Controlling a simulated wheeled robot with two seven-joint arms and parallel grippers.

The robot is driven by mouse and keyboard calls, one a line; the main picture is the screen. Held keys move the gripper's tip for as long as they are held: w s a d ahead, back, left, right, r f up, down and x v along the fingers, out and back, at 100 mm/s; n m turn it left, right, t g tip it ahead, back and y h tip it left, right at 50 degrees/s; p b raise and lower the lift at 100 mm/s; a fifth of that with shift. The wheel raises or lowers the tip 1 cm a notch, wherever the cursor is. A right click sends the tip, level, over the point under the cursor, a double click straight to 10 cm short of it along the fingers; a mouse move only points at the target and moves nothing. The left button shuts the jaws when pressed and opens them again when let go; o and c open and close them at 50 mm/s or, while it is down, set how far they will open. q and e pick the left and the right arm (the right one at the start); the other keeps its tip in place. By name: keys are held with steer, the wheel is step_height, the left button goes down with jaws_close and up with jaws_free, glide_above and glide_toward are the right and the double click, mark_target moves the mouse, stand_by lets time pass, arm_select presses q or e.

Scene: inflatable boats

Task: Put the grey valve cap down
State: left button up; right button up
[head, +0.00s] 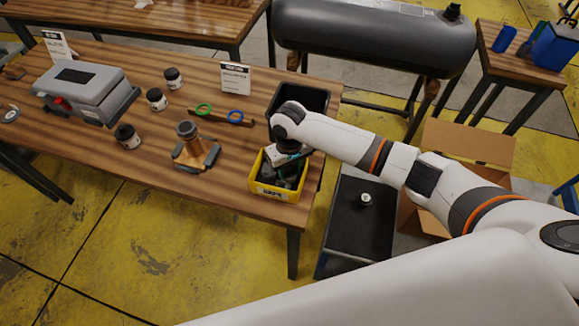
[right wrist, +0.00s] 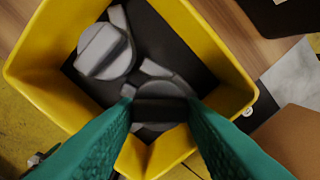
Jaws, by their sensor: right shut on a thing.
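My right gripper (right wrist: 160,112) points down into a yellow bin (right wrist: 45,95) and is shut on the raised ridge of a grey valve cap (right wrist: 160,88). The held cap is low in the bin; I cannot tell if it touches the dark floor. Another grey cap (right wrist: 105,52) lies in the bin to the left of it. In the head view the labelled yellow bin (head: 275,192) stands at the table's front right corner, and my right gripper (head: 284,171) is partly hidden by the wrist above it. My left gripper is not in view.
A black bin (head: 314,98) stands just behind the yellow one. A brass-coloured valve on a stand (head: 188,145), several small dark jars, green and blue rings and a grey machine (head: 85,85) occupy the wooden table. A dark cart (head: 357,235) stands to the right.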

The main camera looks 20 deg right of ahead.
mark_target(289, 171)
steer(key=shift+f, duration=0.25)
steer(key=o, duration=0.9)
steer(key=shift+o, duration=0.2)
step_height(289, 171, up, 13)
steer(key=b, duration=0.1)
steer(key=shift+f, duration=0.2)
